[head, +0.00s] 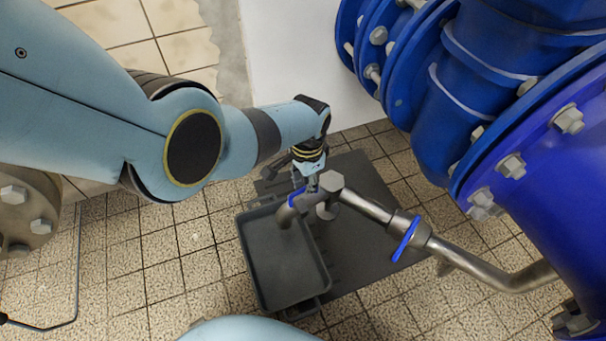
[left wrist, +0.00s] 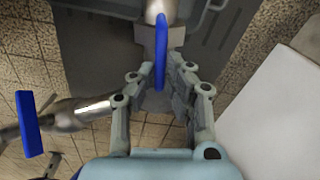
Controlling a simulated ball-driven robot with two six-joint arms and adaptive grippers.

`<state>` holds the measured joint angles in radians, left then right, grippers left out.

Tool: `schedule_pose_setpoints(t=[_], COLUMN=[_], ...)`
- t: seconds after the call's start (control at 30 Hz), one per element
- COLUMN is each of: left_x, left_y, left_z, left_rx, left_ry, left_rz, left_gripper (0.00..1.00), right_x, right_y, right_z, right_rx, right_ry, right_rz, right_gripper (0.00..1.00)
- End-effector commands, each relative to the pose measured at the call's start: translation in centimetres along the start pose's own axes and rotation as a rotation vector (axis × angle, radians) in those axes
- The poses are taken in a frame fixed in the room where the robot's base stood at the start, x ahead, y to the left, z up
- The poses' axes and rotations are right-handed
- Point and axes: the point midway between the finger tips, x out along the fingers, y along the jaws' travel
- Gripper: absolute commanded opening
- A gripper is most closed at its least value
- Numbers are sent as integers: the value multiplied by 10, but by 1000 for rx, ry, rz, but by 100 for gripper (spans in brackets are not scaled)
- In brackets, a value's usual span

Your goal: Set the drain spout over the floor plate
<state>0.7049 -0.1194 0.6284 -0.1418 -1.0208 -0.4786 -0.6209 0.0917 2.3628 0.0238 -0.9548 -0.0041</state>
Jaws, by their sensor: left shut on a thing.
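The drain spout (head: 286,216) is a short, curved grey metal pipe with a blue tab (head: 297,197), joined to the end of a steel pipe. In the head view its mouth overlaps the right part of a dark tray. The dark flat floor plate (head: 372,262) lies beneath and to the right of the tray. My left gripper (head: 311,182) is at the spout's joint. In the left wrist view its fingers (left wrist: 158,85) are on both sides of the blue tab (left wrist: 161,52), shut on the spout; the exact contact is partly hidden. My right gripper is not visible.
The steel pipe (head: 455,257) with a blue lever (head: 406,238) runs right. Large blue flanged pipes (head: 520,130) fill the right side. A white block (head: 290,60) stands behind.

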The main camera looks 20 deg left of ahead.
Motion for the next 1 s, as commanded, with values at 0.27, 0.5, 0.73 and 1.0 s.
schedule_pose_setpoints(t=[0.27, 0.5, 0.73, 1.0], left_x=[1, 1, 1, 1], left_y=[12, 15, 16, 16], left_z=[0, 0, -1, -1], left_rx=[-120, -158, -162, -160], left_ry=[-4, -4, -3, -3], left_rz=[4, 5, 6, 6], left_gripper=[0, 0, 0, 29], right_x=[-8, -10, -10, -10], right_y=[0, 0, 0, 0], right_z=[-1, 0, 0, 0], right_rx=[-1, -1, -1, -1], right_ry=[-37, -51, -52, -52], right_rz=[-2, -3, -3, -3], right_gripper=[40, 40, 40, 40])
